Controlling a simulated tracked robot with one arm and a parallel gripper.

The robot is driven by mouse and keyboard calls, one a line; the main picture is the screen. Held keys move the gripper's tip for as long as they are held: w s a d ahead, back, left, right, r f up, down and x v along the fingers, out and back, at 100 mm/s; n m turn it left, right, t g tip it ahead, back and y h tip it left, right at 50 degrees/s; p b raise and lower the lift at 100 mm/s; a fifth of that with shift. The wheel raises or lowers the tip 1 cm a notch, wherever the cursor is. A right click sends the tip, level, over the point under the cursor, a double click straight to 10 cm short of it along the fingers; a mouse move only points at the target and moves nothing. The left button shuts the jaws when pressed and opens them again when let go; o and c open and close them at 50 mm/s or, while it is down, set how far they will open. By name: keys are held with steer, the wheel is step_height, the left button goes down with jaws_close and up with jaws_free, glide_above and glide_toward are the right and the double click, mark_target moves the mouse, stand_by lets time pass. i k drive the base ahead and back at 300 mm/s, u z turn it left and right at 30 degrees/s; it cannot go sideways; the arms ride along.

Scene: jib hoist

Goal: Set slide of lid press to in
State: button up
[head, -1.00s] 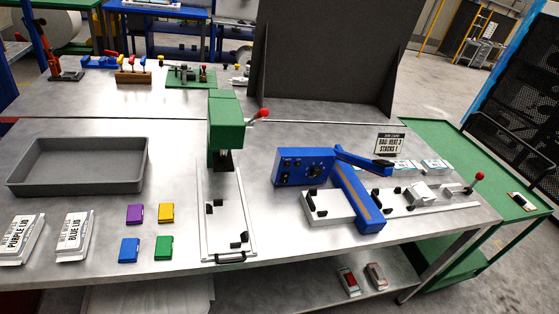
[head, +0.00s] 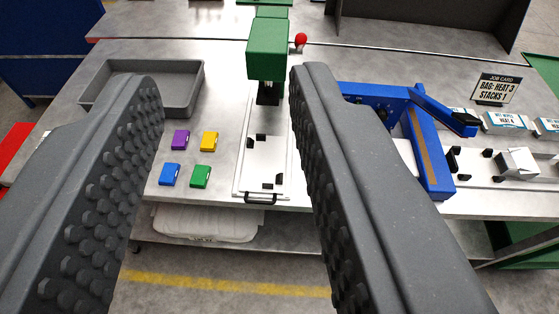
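The lid press (head: 267,50) has a green head standing over a pale slide (head: 264,168) on the grey table. A lever with a red knob (head: 301,40) is at its right side. The slide has small black blocks on it and a black handle (head: 261,199) at its near end, by the table's front edge. My gripper (head: 225,85) is open and empty, its two dark studded fingers wide apart in the foreground. In the picture the press and slide show between the fingers, farther away; no contact is seen.
A grey tray (head: 190,92) sits at the left. Purple (head: 180,139), yellow (head: 209,141), blue (head: 169,175) and green (head: 201,177) lids lie left of the slide. A blue sealer (head: 425,150) and a job card (head: 496,89) stand at the right. A shelf lies below.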

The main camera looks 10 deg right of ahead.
mark_target(263, 170)
steer(key=k, duration=1.2)
steer(key=u, duration=0.45)
steer(key=i, duration=1.55)
steer(key=z, duration=0.25)
